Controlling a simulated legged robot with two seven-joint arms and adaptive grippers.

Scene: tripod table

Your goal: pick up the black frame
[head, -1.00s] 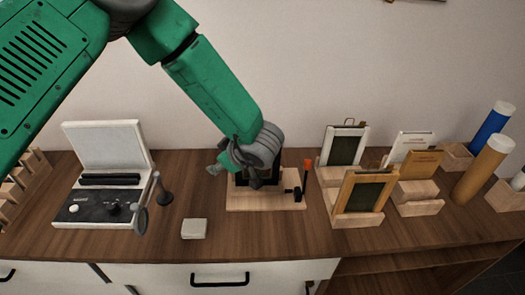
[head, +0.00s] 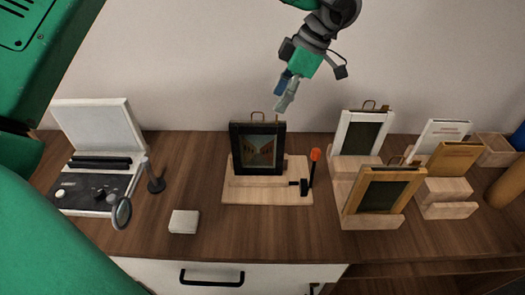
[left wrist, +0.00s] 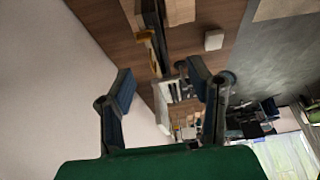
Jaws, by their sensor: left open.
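The black frame (head: 236,146) stands upright on a light wooden stand (head: 240,195) in the middle of the table in the head view. It holds a picture and has a small metal loop on top. My left gripper (head: 287,92) hangs above and slightly right of the frame, apart from it, with nothing held. In the left wrist view my left gripper (left wrist: 161,85) has its two fingers wide apart with an empty gap. My right gripper is not in view.
A clamp with an orange handle (head: 315,155) stands at the stand's right end. A white frame (head: 343,134) and a brown frame (head: 357,190) stand to the right. A white box (head: 184,222), a magnifier (head: 121,212) and an open white case (head: 92,125) are to the left.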

